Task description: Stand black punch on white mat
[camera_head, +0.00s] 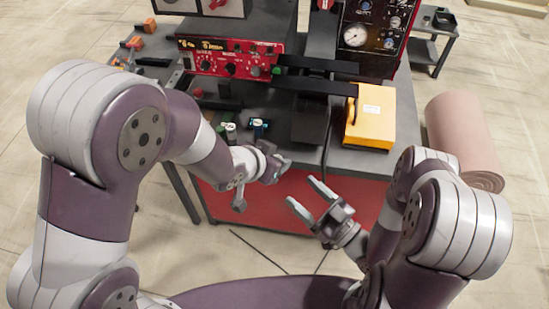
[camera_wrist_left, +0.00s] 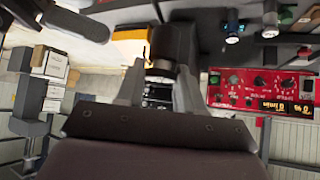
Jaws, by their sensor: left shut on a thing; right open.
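In the left wrist view my left gripper (camera_wrist_left: 160,82) is shut on a dark cylindrical thing, which looks like the black punch (camera_wrist_left: 174,46). Its wide black part shows beyond the fingers, and a narrower metallic part shows between them. In the head view my left gripper (camera_head: 274,164) is in front of the bench's near edge; I cannot make out the punch there. My right gripper (camera_head: 309,199) is open and empty, to the right of and nearer than the left one. I cannot make out the white mat in either view.
A dark bench (camera_head: 285,140) with a red front stands ahead. On it are a yellow box (camera_head: 370,118), a red control panel (camera_head: 228,62) and small cylindrical parts (camera_head: 258,126). A gauge panel (camera_head: 368,38) stands behind. A pink roll (camera_head: 464,140) is at the right.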

